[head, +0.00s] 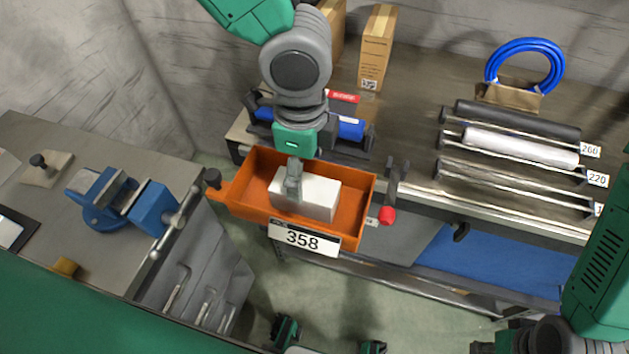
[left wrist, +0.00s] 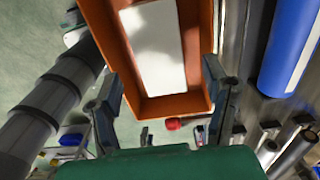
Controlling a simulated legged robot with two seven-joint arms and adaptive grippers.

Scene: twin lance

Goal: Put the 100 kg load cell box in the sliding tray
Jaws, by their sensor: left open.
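A plain white box (head: 318,195) lies inside the orange sliding tray (head: 356,216), which carries a label reading 358. No writing on the box can be read. In the left wrist view the white box (left wrist: 155,45) lies lengthwise in the tray (left wrist: 205,45), with orange floor showing around its near end. My left gripper (head: 293,192) points down into the tray at the box's left part. In the wrist view its fingers (left wrist: 163,70) are apart, one to each side of the box, and open. Whether they touch it cannot be told. My right gripper is not visible; only that arm shows.
A blue vise (head: 110,200) stands on the left bench. Behind the tray lies a blue roll (head: 352,130). Cardboard boxes (head: 376,45), a blue hose coil (head: 525,62) and a roll rack (head: 515,150) are on the back bench. A red knob (head: 387,215) is right of the tray.

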